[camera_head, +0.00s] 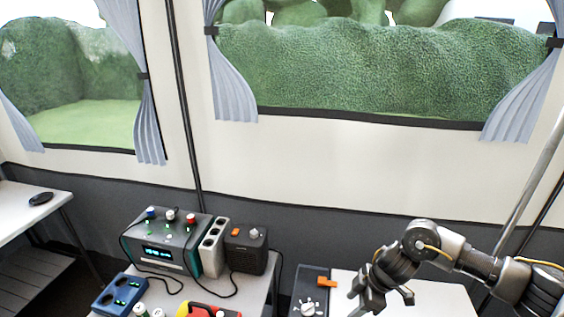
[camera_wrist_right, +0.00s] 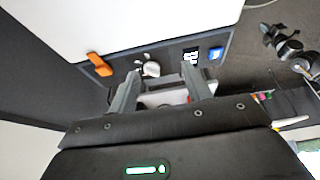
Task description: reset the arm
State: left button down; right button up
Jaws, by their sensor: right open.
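My right arm comes in from the right in the head view. Its gripper (camera_head: 382,298) hangs over the near left edge of the white table. In the right wrist view the two fingers of the right gripper (camera_wrist_right: 160,85) are apart with nothing held between them. Beyond the fingers is a dark panel with an orange switch (camera_wrist_right: 99,64), a pale knob (camera_wrist_right: 150,68) and a blue part (camera_wrist_right: 215,53). My left gripper does not show in either view.
A dark control box (camera_head: 311,283) with an orange lever (camera_head: 327,282) stands just left of the right gripper. A grey table holds a device with a lit display (camera_head: 170,240), a black box (camera_head: 246,250) and a blue socket box (camera_head: 119,295). Another table (camera_head: 25,205) is at far left.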

jog(key=s+a+m+t+y, duration=0.1)
jog(key=s+a+t+y, duration=0.15)
jog(key=a, duration=0.55)
jog(key=s+a+t+y, duration=0.1)
jog(key=s+a+t, duration=0.25)
jog(key=a, duration=0.45)
jog(key=s+d+f+m+g+h, duration=0.2)
jog(key=s+d+f+m+h, duration=0.3)
jog(key=s+d, duration=0.6)
jog(key=s+d+f+m+g+h, duration=0.1)
jog(key=s+d+m+h, duration=0.2)
jog(key=s+d+m, duration=0.65)
jog(key=s+f+n+g, duration=0.2)
jog(key=s+f, duration=0.1)
jog(key=f, duration=2.2)
jog(key=s+d+f, duration=0.1)
jog(key=s+f, duration=0.7)
jog(key=s+d+f, duration=0.2)
jog(key=s+f, duration=0.6)
jog(key=shift+s+d+g, duration=0.25)
jog(key=shift+s+g, duration=0.1)
jog(key=shift+g, duration=0.05)
